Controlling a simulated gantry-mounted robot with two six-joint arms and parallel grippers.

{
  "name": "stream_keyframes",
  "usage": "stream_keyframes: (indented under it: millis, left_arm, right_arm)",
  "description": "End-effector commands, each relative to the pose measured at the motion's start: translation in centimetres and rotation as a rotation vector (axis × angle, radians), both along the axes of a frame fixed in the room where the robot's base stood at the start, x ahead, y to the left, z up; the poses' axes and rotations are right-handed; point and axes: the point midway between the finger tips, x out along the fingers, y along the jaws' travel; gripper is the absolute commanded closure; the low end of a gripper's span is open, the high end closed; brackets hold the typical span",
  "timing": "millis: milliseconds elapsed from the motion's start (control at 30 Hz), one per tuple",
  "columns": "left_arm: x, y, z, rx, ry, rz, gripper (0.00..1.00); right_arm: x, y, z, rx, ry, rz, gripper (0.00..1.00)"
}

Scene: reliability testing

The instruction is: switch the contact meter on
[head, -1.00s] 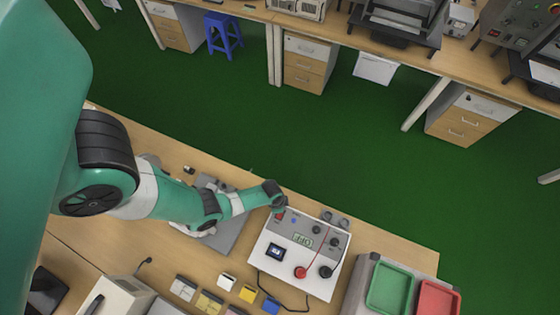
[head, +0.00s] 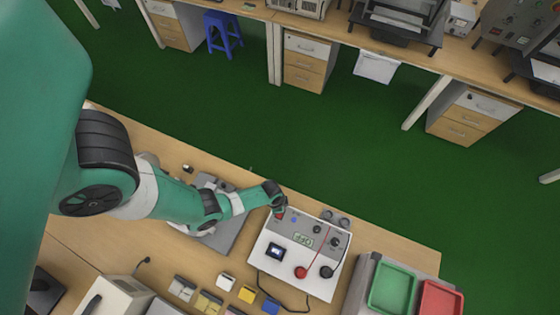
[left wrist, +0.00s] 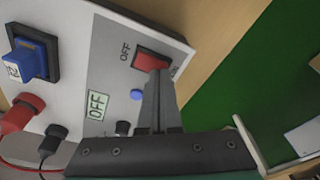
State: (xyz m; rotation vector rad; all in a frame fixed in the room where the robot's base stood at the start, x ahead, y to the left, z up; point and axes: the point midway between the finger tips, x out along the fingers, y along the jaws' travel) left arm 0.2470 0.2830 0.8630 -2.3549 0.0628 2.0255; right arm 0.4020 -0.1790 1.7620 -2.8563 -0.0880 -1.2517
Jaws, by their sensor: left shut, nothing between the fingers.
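The contact meter is a white box with a grey panel (head: 318,226) on the near bench in the head view. In the left wrist view, its red rocker switch (left wrist: 152,60) is at the panel's edge, next to an "OFF" label, and a small display (left wrist: 97,105) reads OFF. My left gripper (left wrist: 160,76) is shut and empty. Its fingertips are at the switch and seem to touch it, hiding part of it. In the head view the left gripper (head: 279,210) is over the panel's far left corner. My right gripper is not in view.
The meter carries a blue block (left wrist: 32,60), a blue button (left wrist: 137,94) and red and black plugs with leads. Green (head: 392,288) and red (head: 438,299) trays stand to its right. Several small coloured blocks lie at its near left. Green floor lies beyond the bench.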

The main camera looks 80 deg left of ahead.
Motion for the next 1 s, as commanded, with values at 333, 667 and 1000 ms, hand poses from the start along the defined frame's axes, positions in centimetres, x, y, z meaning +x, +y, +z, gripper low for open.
stream_keyframes:
  millis: [333, 667, 1000]
  left_arm:
    - [0.0, 0.0, -0.4, 0.000, 0.000, 0.000, 1.00]
    - [0.0, 0.0, 2.2, 0.000, 0.000, 0.000, 1.00]
    - [0.0, 0.0, 5.3, 0.000, 0.001, 0.000, 1.00]
  right_arm:
    - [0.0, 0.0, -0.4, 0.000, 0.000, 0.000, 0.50]
    - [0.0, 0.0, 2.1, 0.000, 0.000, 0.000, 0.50]
    - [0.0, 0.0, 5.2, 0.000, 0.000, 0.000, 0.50]
